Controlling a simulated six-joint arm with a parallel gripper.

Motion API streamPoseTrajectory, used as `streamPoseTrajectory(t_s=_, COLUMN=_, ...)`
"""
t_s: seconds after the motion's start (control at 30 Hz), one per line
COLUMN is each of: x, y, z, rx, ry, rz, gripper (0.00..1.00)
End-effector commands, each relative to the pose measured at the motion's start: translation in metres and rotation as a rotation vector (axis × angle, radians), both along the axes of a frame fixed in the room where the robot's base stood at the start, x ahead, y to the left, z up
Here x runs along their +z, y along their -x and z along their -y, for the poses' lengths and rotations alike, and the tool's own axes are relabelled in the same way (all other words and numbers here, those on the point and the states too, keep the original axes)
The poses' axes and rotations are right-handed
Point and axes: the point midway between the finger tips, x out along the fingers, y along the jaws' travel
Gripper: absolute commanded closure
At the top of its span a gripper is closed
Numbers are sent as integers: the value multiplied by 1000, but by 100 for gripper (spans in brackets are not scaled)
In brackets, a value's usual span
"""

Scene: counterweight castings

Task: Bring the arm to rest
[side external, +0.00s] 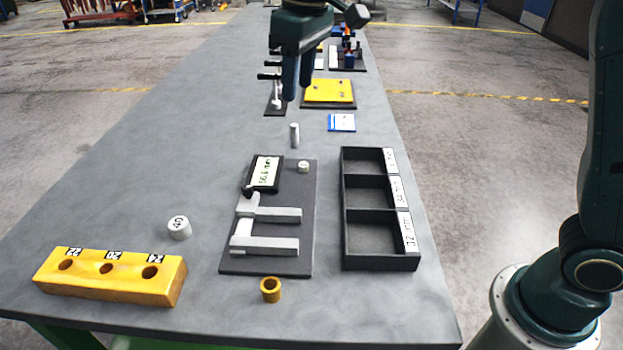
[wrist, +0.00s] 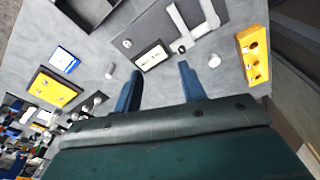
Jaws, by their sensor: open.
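My gripper (side external: 298,91) hangs above the far half of the grey table (side external: 150,180), fingers pointing down. In the wrist view its two fingers (wrist: 160,70) stand apart with only table surface between them, so it is open and empty. A slim grey pin (side external: 295,135) stands on the table, nearer the camera than the gripper. A dark board (side external: 270,225) holds a display (side external: 263,172), a light grey caliper-like fixture (side external: 265,246) and a small metal cylinder (side external: 303,167). A larger marked grey cylinder (side external: 179,228) stands left of the board.
A black three-compartment tray (side external: 382,262) with labels, its compartments empty, lies right of the board. A yellow block (side external: 108,278) with three holes and a brass ring (side external: 270,290) are near the front. A yellow plate (side external: 330,92) and blue-white card (side external: 341,122) lie farther back.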

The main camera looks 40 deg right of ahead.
Motion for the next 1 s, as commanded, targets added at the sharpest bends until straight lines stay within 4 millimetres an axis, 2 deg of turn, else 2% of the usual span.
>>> streamPoseTrajectory(t_s=0.2, x=18, y=42, z=33, rx=-63, ry=-18, rz=57, gripper=59)
streamPoseTrajectory(t_s=0.53, x=25, y=110, z=74, rx=-155, ry=-41, rz=140, gripper=59)
streamPoseTrajectory(t_s=0.77, x=16, y=159, z=97, rx=-217, ry=-54, rz=198, gripper=59)
streamPoseTrajectory(t_s=1.0, x=-3, y=209, z=115, rx=-284, ry=-67, rz=261, gripper=59)
